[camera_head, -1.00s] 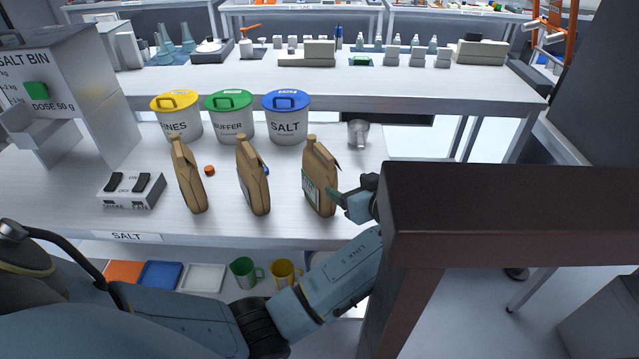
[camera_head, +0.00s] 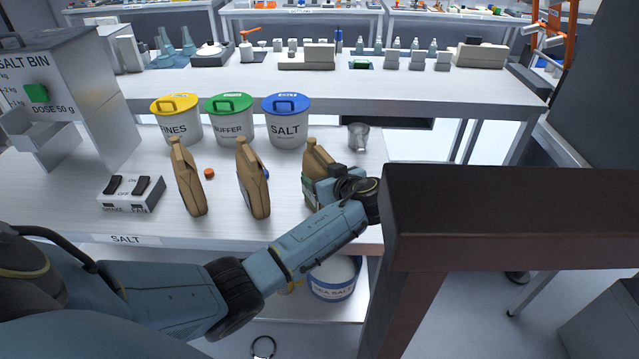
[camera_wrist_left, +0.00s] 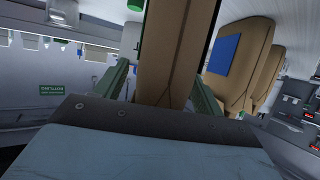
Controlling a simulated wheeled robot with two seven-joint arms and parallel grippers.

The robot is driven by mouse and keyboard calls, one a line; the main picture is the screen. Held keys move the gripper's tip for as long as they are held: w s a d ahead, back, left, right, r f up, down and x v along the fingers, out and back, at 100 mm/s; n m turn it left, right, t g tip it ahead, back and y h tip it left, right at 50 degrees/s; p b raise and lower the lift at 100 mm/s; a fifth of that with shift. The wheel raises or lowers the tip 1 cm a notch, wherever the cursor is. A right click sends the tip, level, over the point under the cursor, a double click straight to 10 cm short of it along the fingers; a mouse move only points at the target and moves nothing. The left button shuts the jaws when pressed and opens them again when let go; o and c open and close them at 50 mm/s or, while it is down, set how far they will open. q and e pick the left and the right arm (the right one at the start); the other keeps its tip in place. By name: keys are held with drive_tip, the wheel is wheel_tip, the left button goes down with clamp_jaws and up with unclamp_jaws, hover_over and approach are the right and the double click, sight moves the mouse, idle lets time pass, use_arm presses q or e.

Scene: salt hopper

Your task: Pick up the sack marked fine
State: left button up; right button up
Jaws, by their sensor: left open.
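Three brown sacks with spouted tops stand in a row on the white table: a left sack (camera_head: 188,180), a middle sack (camera_head: 251,180) and a right sack (camera_head: 315,160). I cannot read which is marked fine. My left gripper (camera_head: 326,188) is at the right sack and hides its lower part. In the left wrist view the open green fingers (camera_wrist_left: 160,72) stand on either side of a brown sack (camera_wrist_left: 172,40). I cannot tell whether they touch it. Another sack with a blue label (camera_wrist_left: 226,54) stands beside it. My right gripper is out of view.
Buckets with yellow (camera_head: 175,104), green (camera_head: 228,104) and blue lids (camera_head: 286,104) stand behind the sacks. A clear cup (camera_head: 358,137) is at the back right. A switch box (camera_head: 131,194) is at the left. A dark brown beam (camera_head: 510,220) rises close on the right.

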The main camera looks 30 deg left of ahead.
use_arm(q)
clamp_jaws()
idle(0.4)
drive_tip(key=shift+r, duration=0.2)
